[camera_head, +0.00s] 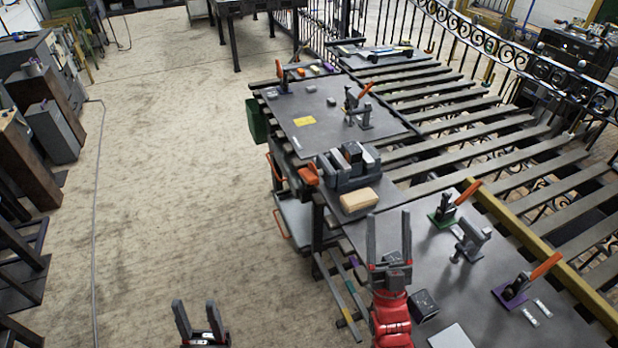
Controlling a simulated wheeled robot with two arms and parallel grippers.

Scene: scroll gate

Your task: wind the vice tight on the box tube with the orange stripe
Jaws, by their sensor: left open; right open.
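The grey vice (345,182) stands at the left edge of the work table, with dark blocks at its jaws. An orange part (308,174) sits against its left side; I cannot tell whether it is a handle or a stripe. I cannot make out a box tube with an orange stripe for certain, nor whether anything is between the jaws. My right gripper (388,238) is open and empty, over the near table, below the vice in the picture. My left gripper (201,320) is open and empty over the floor, left of the table.
A tan block (358,201) lies just in front of the vice. Orange-handled toggle clamps stand on green (440,217) and purple (510,296) bases at right. A dark cube (425,305) is beside my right arm. Long bars (340,298) lie low beside the table.

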